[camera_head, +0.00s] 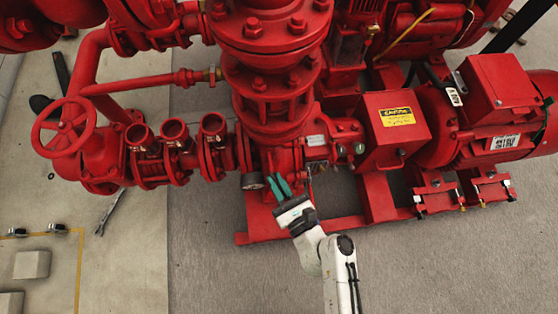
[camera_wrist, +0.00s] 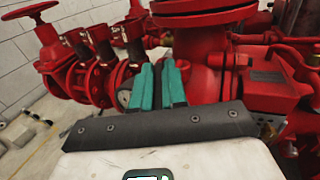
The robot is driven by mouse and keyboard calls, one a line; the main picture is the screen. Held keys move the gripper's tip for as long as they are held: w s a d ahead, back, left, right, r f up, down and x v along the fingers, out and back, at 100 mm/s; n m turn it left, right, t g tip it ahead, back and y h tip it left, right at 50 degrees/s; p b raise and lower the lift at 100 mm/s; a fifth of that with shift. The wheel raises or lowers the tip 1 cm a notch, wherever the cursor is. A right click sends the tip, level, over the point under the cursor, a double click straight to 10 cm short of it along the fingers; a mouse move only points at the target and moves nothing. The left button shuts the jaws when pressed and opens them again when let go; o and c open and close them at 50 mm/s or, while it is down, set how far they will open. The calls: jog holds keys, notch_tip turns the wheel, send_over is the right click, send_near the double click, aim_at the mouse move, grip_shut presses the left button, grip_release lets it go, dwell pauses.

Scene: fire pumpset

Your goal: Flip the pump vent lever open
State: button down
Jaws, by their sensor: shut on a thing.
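The red pump (camera_head: 277,130) stands at the centre of the head view, and its casing also shows in the wrist view (camera_wrist: 200,60). My gripper (camera_head: 278,183) has teal fingers and reaches the front of the pump casing, just right of a round gauge (camera_head: 252,181). In the wrist view my gripper (camera_wrist: 162,80) has its two fingers close together, with the gauge (camera_wrist: 124,98) just left of them. The fingers are shut on a small part at the casing, taken to be the vent lever. The lever itself is hidden by the fingers, so its angle cannot be told.
A red handwheel valve (camera_head: 66,127) and several open pipe outlets (camera_head: 175,134) stand left of the pump. A red box with a yellow caution label (camera_head: 397,117) and the motor (camera_head: 490,110) are at right. The red base rail (camera_head: 340,226) runs below.

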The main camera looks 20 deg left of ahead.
jog(key=m+t+h+b, duration=0.2)
jog(key=m+h+b, duration=0.1)
jog(key=b, duration=0.1)
jog(key=shift+s+a+f+t+h, duration=0.2)
jog(key=shift+f+t+h, duration=0.1)
jog(key=shift+t+h, duration=0.1)
jog(key=shift+a+r+m+t+h+b, duration=0.2)
jog(key=shift+m+t+h+b, duration=0.2)
jog(key=shift+m+h+b, duration=0.55)
jog(key=shift+r+n+b, duration=0.15)
jog(key=shift+n+b, duration=0.1)
jog(key=shift+b, duration=0.05)
jog(key=c, duration=1.2)
grip_release()
jog(key=shift+o, duration=0.2)
jog(key=shift+s, duration=0.15)
jog(key=v, duration=1)
jog(key=shift+s, duration=0.3)
